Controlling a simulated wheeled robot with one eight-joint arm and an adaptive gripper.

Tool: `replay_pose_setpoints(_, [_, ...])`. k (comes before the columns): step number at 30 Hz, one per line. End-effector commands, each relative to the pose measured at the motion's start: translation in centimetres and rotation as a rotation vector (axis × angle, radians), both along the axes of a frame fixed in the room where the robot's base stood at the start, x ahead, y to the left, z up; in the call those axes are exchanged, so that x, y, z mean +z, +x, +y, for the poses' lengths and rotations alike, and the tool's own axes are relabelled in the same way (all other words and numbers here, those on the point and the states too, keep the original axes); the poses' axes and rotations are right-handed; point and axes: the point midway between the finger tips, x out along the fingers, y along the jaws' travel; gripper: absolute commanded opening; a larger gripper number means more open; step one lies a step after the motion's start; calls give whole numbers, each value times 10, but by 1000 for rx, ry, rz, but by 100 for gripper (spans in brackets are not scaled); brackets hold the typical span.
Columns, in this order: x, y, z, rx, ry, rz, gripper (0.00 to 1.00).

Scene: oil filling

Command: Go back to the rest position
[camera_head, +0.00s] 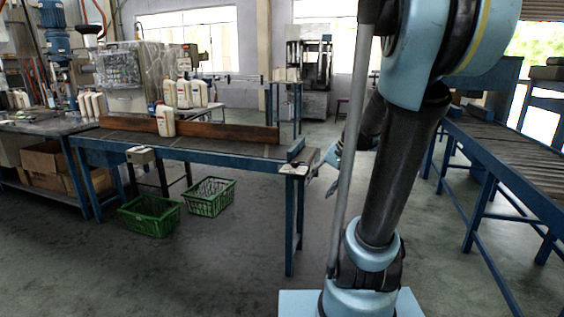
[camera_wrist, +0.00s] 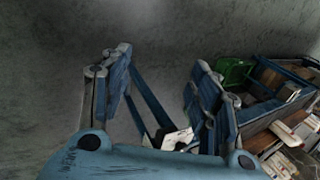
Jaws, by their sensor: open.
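My gripper (camera_wrist: 160,88) is open in the wrist view, with nothing between its two blue fingers. Bare grey floor shows beyond them. In the head view my gripper (camera_head: 335,162) shows only in part, beside the right end of the blue-framed conveyor table (camera_head: 225,148); the arm and a grey pole hide the rest.
Several more white bottles (camera_head: 188,93) stand behind the table's brown wooden rail (camera_head: 225,131). Two green baskets (camera_head: 150,216) (camera_head: 210,197) sit on the floor by the table. A blue roller conveyor (camera_head: 520,165) stands at the right. The floor in front is clear.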

Motion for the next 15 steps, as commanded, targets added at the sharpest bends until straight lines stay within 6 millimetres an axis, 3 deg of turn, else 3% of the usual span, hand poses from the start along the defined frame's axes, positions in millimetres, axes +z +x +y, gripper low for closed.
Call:
replay_pose_setpoints(3, [-7, -29, -3, 43, -70, -14, 56])
replay_pose_setpoints(15, [-41, -114, -28, 194, -308, -59, 56])
